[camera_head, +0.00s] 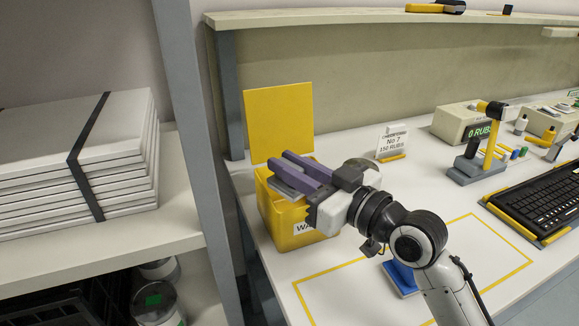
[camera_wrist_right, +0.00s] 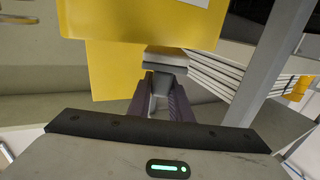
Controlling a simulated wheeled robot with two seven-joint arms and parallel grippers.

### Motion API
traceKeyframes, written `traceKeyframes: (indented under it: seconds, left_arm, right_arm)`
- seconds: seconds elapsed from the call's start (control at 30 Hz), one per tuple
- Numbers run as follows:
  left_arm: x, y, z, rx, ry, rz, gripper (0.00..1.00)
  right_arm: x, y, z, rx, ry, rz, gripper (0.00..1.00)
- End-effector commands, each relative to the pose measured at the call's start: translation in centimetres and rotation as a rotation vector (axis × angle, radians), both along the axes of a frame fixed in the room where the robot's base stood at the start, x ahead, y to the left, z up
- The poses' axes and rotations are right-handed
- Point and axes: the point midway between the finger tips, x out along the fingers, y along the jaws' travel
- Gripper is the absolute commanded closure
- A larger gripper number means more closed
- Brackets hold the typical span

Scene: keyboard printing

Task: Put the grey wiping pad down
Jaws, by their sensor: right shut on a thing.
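The grey wiping pad (camera_head: 287,186) is a small flat block held at the purple fingertips of my right gripper (camera_head: 280,160), which is shut on it. My left gripper is not in view.
The bin's raised yellow lid (camera_head: 279,120) stands behind. A grey shelf post (camera_head: 197,120) is close on the left. A keyboard (camera_head: 540,204) and a small sign (camera_head: 392,142) are to the right.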

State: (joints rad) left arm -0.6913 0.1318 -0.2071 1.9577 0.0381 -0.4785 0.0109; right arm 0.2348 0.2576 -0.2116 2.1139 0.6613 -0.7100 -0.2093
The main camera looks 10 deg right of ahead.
Motion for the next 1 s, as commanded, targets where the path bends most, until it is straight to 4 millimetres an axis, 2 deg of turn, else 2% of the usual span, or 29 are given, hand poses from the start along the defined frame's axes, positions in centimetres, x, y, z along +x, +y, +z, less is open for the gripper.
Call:
traceKeyframes:
  seconds: [0.2,0.57,0.6,0.7,1.0]
  left_arm:
    - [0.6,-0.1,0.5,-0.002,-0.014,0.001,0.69]
    - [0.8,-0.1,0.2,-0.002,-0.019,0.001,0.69]
    - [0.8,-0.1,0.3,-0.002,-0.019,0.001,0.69]
    - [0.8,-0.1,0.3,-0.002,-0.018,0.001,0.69]
    - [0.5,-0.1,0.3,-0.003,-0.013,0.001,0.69]
  right_arm:
    - [0.0,0.0,0.1,0.001,-0.003,0.001,1.0]
    - [0.0,0.0,-1.0,-0.001,-0.003,0.0,1.0]
    - [0.0,0.0,-0.9,0.0,-0.002,0.0,0.77]
    - [0.0,0.0,-0.9,0.0,-0.002,0.0,0.63]
    - [0.0,0.0,-0.7,0.001,-0.002,0.001,0.63]
